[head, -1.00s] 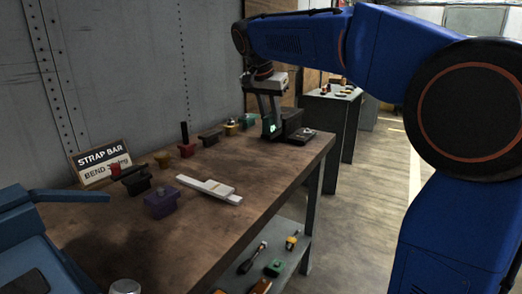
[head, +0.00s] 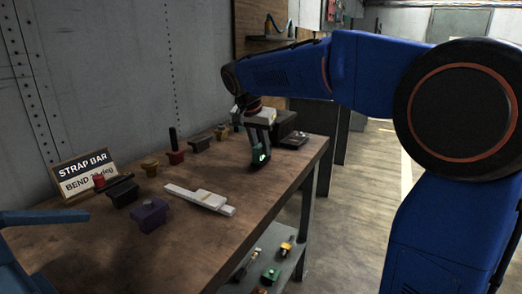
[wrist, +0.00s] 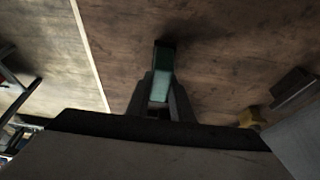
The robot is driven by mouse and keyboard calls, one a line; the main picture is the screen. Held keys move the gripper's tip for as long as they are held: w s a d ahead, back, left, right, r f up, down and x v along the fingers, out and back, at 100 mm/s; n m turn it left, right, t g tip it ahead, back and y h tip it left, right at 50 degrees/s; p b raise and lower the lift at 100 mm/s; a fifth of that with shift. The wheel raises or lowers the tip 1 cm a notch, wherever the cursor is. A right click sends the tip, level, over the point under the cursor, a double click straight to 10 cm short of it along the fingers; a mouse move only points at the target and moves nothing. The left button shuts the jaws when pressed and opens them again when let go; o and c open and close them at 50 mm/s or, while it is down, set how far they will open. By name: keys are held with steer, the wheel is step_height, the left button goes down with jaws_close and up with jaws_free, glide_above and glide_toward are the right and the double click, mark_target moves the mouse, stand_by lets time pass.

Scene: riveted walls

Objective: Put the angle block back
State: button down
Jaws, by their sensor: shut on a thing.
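My gripper (head: 260,152) is shut on a green block, above the wooden bench toward its far right end. In the wrist view the green block (wrist: 163,82) shows between the two fingers, with bare bench top beyond it. Whether it touches the bench is hard to tell. I cannot read which angle each has.
A pale strap bar piece (head: 200,198) lies mid-bench. A dark box (head: 284,123) and a flat dark plate (head: 294,141) sit at the far end. A lower shelf (head: 262,262) holds tools. The bench front right is clear.

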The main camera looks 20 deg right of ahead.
steer(key=shift+f, duration=0.4)
steer(key=shift+f, duration=0.1)
steer(key=c, duration=1.6)
jaws_free()
steer(key=shift+o, duration=0.2)
steer(key=v, duration=1.2)
steer(key=s+d+f+n+y, duration=0.1)
steer(key=s+d+f+n, duration=0.2)
steer(key=s+f, duration=0.5)
steer(key=s+d+f+n+t+y, duration=0.1)
steer(key=s+d+f+n, duration=0.2)
steer(key=s+f, duration=0.6)
steer(key=s+d+f+n+y, duration=0.1)
steer(key=s+d+f+n, duration=0.2)
steer(key=s+f, duration=0.6)
steer(key=s+d, duration=0.1)
steer(key=s, duration=0.5)
steer(key=shift+s+t, duration=0.3)
steer(key=shift+s, duration=0.1)
